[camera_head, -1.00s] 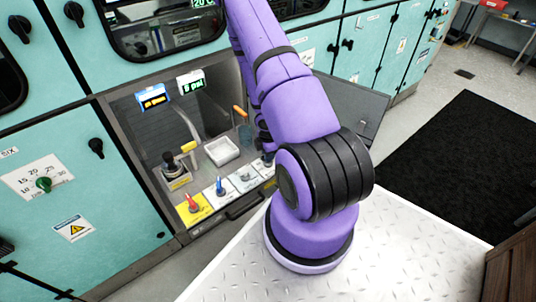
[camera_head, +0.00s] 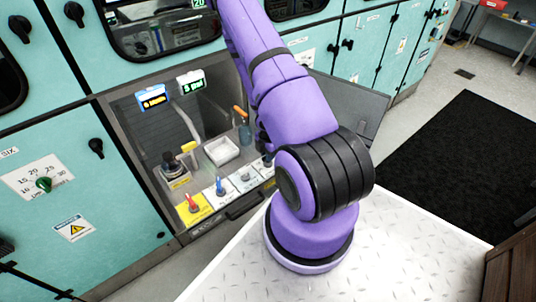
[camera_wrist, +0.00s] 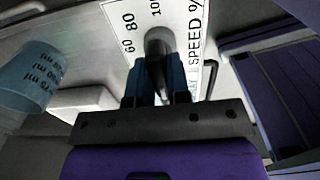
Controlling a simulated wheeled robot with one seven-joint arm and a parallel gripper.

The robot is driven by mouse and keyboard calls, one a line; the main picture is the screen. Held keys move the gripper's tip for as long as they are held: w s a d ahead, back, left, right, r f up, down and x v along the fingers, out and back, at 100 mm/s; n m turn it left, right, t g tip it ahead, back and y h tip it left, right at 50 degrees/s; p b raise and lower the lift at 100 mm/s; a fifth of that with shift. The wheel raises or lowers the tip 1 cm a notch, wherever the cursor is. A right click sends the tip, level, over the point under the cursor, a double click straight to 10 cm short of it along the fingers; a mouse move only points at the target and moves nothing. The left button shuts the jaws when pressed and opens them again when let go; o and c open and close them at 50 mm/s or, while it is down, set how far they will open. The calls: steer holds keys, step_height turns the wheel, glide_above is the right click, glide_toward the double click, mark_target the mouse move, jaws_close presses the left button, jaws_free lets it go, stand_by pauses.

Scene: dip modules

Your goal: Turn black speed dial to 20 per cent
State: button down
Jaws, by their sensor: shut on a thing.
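The black speed dial (camera_wrist: 157,48) is at the top middle of the wrist view. It sits on a white plate (camera_wrist: 195,32) printed "SPEED %" with 60, 80 and part of 100 readable; the lower numbers are out of view or hidden. My gripper (camera_wrist: 160,78) is shut on the dial, with one dark blue finger on each side of it. The exact dial setting cannot be read. In the head view the dial plate (camera_head: 264,171) shows at the right end of the control row, with my purple arm over part of it and the gripper hidden behind the arm.
Red (camera_head: 192,203) and blue (camera_head: 220,186) knobs stand left of the dial. Behind them are a white tray (camera_head: 221,151), a blue beaker (camera_wrist: 30,75) and two lit displays (camera_head: 191,83). An open grey door (camera_head: 352,107) stands to the right.

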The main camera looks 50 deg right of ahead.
steer(key=c, duration=1.1)
jaws_free()
steer(key=shift+r, duration=5.4)
